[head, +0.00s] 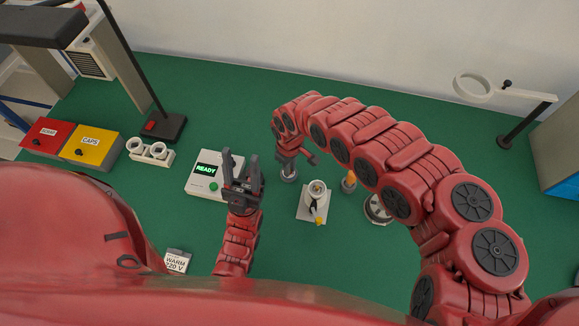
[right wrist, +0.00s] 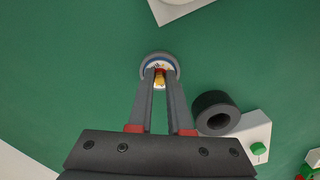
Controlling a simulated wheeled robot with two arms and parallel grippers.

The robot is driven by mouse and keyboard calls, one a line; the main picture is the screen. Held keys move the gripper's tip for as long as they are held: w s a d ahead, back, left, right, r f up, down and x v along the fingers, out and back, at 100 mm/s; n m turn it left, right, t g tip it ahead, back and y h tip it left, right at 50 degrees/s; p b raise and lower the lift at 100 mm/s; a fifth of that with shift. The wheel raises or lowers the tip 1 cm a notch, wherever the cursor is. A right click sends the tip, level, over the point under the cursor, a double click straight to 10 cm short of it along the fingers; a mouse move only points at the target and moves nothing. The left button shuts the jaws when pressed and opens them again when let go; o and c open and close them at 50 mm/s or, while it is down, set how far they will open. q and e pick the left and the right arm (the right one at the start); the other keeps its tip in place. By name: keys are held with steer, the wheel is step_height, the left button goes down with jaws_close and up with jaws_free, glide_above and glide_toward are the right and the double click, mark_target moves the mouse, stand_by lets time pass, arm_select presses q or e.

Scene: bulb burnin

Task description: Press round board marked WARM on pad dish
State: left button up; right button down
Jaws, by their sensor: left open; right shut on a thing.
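My right gripper (right wrist: 160,75) points down at a small round dish (right wrist: 146,76) with a grey rim and a blue ring inside. Its fingers are shut on a small piece with white and yellow parts (right wrist: 159,84), at or just above the dish; contact cannot be told. No WARM marking is readable on the piece. In the head view the dish (head: 289,175) stands under the right arm's end, with the fingertips mostly hidden. My left gripper (head: 242,183) is open and empty, pointing up in front of the READY box.
The READY box (head: 200,182) has a green button; a dark ring (right wrist: 216,113) shows beside it. A white stand (head: 309,212), an orange piece (head: 349,183) and a round dial-like base (head: 377,210) are right of the dish. A WARM 220 V card (head: 176,262) lies front left.

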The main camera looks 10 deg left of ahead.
steer(key=shift+f, duration=0.35)
steer(key=shift+s+f+b, duration=0.1)
steer(key=shift+b, duration=0.2)
stand_by(1.4)
steer(key=shift+r+p, duration=2.2)
steer(key=shift+r, duration=0.35)
